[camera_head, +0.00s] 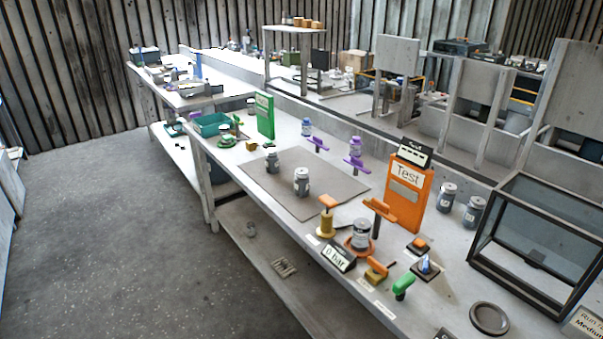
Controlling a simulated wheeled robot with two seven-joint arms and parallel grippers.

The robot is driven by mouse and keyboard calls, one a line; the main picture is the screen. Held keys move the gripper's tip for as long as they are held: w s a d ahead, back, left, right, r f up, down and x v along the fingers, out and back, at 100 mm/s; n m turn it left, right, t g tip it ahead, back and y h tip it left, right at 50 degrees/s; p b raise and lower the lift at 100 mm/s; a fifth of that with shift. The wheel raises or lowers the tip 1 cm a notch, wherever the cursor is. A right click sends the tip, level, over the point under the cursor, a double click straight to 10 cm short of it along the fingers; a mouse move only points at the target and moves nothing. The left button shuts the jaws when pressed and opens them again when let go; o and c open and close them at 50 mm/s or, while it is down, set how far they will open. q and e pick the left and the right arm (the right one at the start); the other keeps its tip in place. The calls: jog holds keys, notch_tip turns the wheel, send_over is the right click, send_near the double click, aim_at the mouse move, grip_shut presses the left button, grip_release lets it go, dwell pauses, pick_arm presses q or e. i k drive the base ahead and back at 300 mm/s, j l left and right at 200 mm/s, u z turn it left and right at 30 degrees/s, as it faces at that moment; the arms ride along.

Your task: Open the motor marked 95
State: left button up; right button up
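Several small grey canister-shaped motors with pale labels stand on the long workbench. One motor (301,183) and a smaller one (272,161) stand upright on the brown-grey mat (325,186). Another motor (360,234) sits on an orange round base by the orange Test board (408,200). The marks on the labels are too small to read, so I cannot tell which is 95. Neither of my grippers is in view.
A black-framed glass case (530,240) stands at the right. A black "0 bar" sign (339,257), a green handle (403,286), a dark ring (489,318), purple stands (355,163) and a green board (264,116) occupy the bench. The floor (110,240) at left is clear.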

aim_at(302, 186)
jog(key=i+j, duration=0.25)
jog(key=i, duration=0.15)
jog(key=i+j+z, duration=0.15)
jog(key=i, duration=0.3)
